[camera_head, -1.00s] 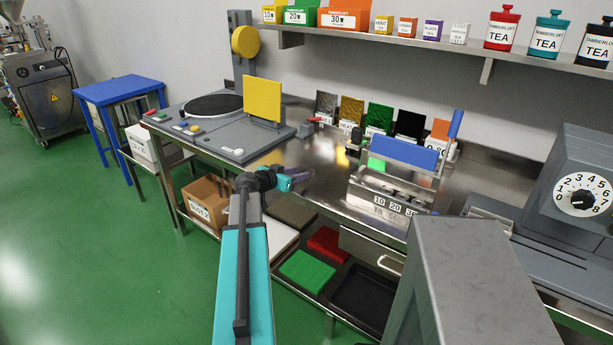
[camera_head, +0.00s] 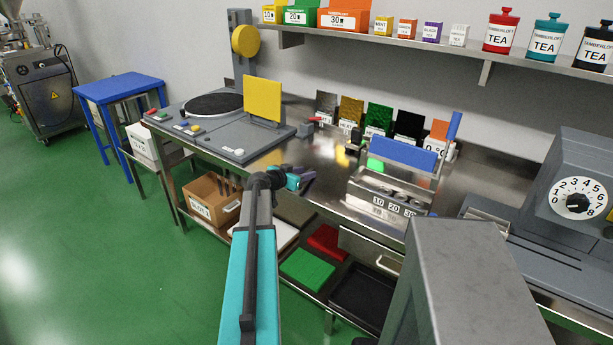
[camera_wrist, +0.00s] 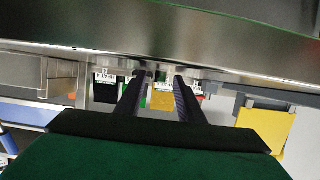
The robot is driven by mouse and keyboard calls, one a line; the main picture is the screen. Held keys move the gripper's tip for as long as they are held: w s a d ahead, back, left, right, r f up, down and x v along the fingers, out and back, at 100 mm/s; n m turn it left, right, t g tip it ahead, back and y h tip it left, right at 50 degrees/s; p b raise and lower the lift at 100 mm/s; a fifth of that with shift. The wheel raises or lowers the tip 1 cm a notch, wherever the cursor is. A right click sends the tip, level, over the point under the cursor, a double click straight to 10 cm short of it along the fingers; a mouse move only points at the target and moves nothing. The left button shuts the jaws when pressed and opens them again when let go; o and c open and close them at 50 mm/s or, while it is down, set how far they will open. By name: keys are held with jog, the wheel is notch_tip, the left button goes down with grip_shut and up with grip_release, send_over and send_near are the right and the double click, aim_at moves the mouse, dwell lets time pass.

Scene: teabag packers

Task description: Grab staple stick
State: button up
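I cannot pick out a staple stick in either view. My gripper (camera_head: 308,177) is by the front edge of the steel bench (camera_head: 325,150), left of the blue-handled metal rack (camera_head: 402,152). In the wrist view my gripper (camera_wrist: 157,78) shows two dark fingers spread apart, with nothing clearly held between them. The bench edge (camera_wrist: 180,45) runs across the top of that view. A small dark and red object (camera_head: 309,125) lies on the bench behind the yellow panel's right side; it is too small to identify.
A grey machine with a yellow panel (camera_head: 262,100) stands on the left of the bench. A dial machine (camera_head: 570,185) is at right. Several coloured packs (camera_head: 378,117) line the back. A cardboard box (camera_head: 205,203) and green tray (camera_head: 307,270) sit below.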

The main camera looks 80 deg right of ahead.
grip_shut()
jog(key=shift+r, duration=0.1)
dwell(0.4)
jog(key=shift+r+b, duration=0.75)
jog(key=shift+r, duration=0.85)
jog(key=s+a+b, duration=0.1)
jog(key=a, duration=0.3)
jog(key=s+a+b, duration=0.1)
jog(key=a, duration=0.3)
jog(key=s+a+r+b, duration=0.1)
jog(key=s+a, duration=0.1)
jog(key=a, duration=0.3)
jog(key=shift+r+b, duration=0.1)
jog(key=shift+b, duration=0.2)
jog(key=shift+d+b, duration=0.15)
jog(key=shift+b, duration=0.95)
jog(key=b, duration=0.7)
jog(key=shift+s+a, duration=0.25)
jog(key=a+b, duration=0.1)
jog(key=b, duration=0.7)
jog(key=shift+s+a, duration=0.1)
jog(key=shift+a, duration=0.25)
